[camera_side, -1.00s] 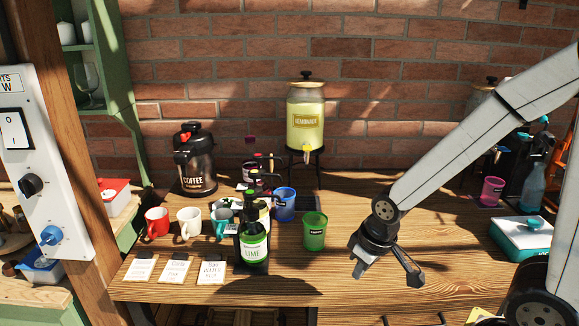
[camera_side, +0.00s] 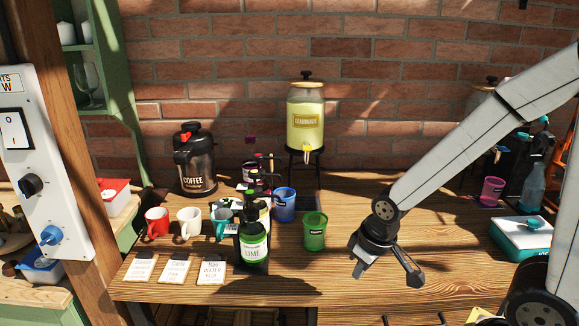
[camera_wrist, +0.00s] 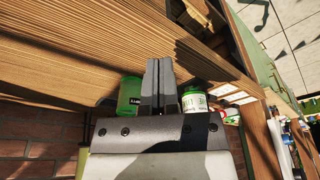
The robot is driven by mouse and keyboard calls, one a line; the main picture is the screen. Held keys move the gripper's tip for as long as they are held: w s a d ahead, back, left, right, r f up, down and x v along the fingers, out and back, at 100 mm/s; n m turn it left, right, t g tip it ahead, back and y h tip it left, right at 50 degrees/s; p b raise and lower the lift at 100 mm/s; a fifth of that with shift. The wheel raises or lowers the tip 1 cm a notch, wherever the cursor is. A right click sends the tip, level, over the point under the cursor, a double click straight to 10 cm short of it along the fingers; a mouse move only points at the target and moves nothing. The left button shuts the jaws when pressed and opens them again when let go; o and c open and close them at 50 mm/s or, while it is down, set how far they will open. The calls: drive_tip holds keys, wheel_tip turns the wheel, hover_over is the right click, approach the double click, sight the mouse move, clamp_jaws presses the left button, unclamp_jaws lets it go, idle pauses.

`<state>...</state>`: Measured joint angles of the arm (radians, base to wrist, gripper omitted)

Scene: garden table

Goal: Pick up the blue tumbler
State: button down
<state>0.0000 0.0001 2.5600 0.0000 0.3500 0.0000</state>
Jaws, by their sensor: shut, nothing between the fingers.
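The lime bottle (camera_side: 253,247) and other bottles stand left of the green tumbler. Red (camera_side: 157,223) and white (camera_side: 189,223) mugs stand further left. The lemonade dispenser (camera_side: 305,118) is behind. A teal-and-white box (camera_side: 522,238) lies right. The tabletop between the green tumbler and box is mostly clear.

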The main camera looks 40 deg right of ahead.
unclamp_jaws()
